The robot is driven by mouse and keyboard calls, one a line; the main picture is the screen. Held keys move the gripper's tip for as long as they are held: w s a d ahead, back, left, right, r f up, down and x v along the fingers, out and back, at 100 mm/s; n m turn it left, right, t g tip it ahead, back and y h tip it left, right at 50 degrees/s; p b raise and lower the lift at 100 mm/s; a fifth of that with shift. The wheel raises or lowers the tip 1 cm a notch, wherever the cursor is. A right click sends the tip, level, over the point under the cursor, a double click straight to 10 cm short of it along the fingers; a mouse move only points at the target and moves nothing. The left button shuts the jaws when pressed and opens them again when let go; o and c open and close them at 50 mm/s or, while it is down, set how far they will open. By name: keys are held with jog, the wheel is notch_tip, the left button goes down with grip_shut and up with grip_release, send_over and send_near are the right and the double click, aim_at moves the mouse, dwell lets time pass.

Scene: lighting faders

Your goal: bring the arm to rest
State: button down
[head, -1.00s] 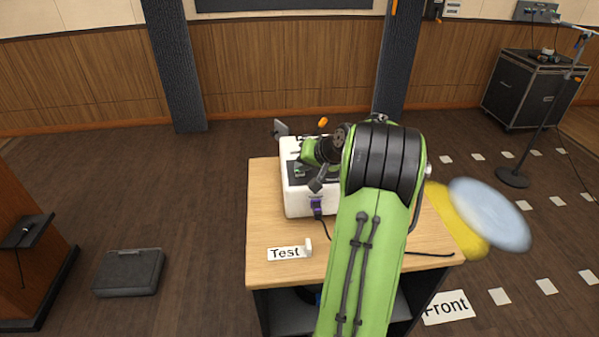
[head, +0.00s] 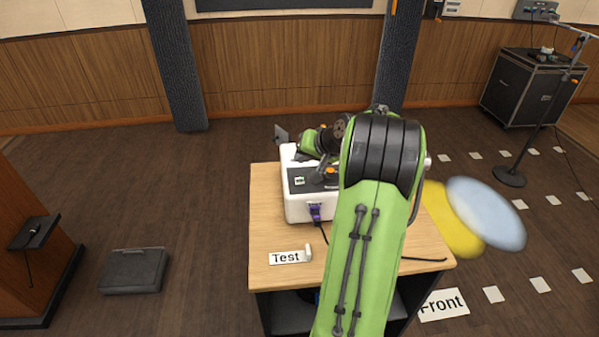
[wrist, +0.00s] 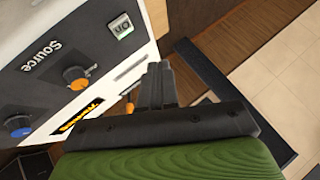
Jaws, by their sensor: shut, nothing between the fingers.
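My green and black arm reaches forward over the wooden table (head: 275,235) in the head view. My gripper (wrist: 160,72) shows in the wrist view with its black fingers together and nothing between them. It is in front of the white control box (wrist: 45,20), whose dark panel carries a "Source" label, an orange knob (wrist: 76,78), a blue knob (wrist: 18,124) and a green "ON" display (wrist: 121,25). In the head view the box (head: 300,207) stands on the table, partly hidden by my arm.
A "Test" card (head: 288,257) lies at the table's front left. A purple plug (head: 315,212) and dark cable are at the box's front. A dark case (head: 133,270) lies on the floor at left. Yellow (head: 447,225) and blue (head: 486,213) light spots are on the floor at right.

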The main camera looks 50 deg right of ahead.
jog(key=shift+r, duration=0.55)
jog(key=s+a+r+n+g+p, duration=0.1)
jog(key=a+r+n, duration=0.15)
jog(key=a, duration=0.55)
jog(key=s+a+r+n+g+p, duration=0.1)
jog(key=a+r, duration=0.3)
jog(key=a, duration=0.4)
jog(key=s+a+r+n+p, duration=0.1)
jog(key=a+r+n, duration=0.15)
jog(key=a, duration=0.55)
jog(key=s+a+n, duration=0.2)
jog(key=s+a, duration=0.3)
jog(key=s, duration=0.4)
jog(key=s+a+n+g+p, duration=0.1)
jog(key=s+a, duration=0.4)
jog(key=s, duration=0.4)
jog(key=shift+s+n+g+y, duration=0.15)
jog(key=shift+n+g+y, duration=0.15)
jog(key=shift+n, duration=0.1)
